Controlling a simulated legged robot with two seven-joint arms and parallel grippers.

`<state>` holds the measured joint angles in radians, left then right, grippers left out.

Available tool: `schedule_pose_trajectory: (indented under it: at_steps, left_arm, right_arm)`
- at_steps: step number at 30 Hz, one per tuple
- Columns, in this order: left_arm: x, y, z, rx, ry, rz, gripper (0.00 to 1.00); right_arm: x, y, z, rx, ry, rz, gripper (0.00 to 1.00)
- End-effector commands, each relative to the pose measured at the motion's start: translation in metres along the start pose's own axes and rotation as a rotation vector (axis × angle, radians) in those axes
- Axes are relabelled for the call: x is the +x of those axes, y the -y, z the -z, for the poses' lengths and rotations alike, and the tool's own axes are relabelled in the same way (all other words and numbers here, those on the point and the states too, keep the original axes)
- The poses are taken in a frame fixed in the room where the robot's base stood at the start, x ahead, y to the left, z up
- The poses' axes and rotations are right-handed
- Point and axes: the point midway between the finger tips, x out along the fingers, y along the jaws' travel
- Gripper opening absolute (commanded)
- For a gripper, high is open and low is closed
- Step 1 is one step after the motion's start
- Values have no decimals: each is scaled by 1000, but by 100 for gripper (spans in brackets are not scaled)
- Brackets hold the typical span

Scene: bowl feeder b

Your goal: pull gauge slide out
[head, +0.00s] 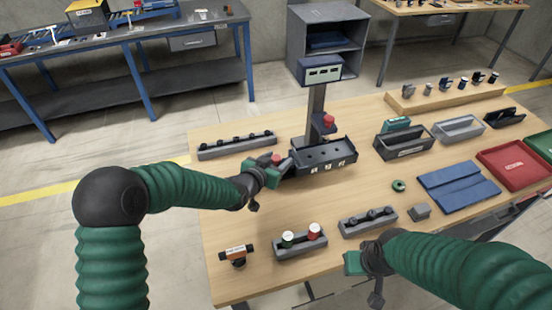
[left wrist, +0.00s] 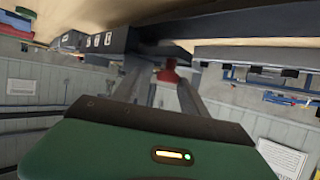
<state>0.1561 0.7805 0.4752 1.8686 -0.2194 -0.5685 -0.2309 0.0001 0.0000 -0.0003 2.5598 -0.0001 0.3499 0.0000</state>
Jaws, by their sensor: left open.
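The gauge (head: 316,105) stands on the wooden table, with a display box on top of its column and a dark labelled tray (head: 345,150) at its base. A red knob sits on the column, and a small red part (head: 275,158) shows at the tray's left end. My left gripper (head: 285,168) is at that left end, open. In the left wrist view, a red knob (left wrist: 168,75) shows between the spread fingers (left wrist: 162,85); I cannot tell whether they touch it. The slide itself is not clearly distinguishable.
A dark rack (head: 237,146) lies behind left of my left gripper. A green ring (head: 398,186), blue mat (head: 458,186) and red tray (head: 518,164) are right.

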Motion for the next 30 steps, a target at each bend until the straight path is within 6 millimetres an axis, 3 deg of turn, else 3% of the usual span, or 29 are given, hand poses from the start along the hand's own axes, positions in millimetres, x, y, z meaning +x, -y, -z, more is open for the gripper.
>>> schedule_pose_trajectory:
  at_steps: [10,22,30]
  left_arm:
    - [6,10,-4,-10,0,-1,51]
    - [8,6,0,-4,-3,4,0]
    - [6,8,0,-6,-6,2,0]
  right_arm:
    - [0,0,0,-1,0,0,36]
    - [0,0,0,0,0,0,36]
    - [-1,0,0,0,0,0,36]
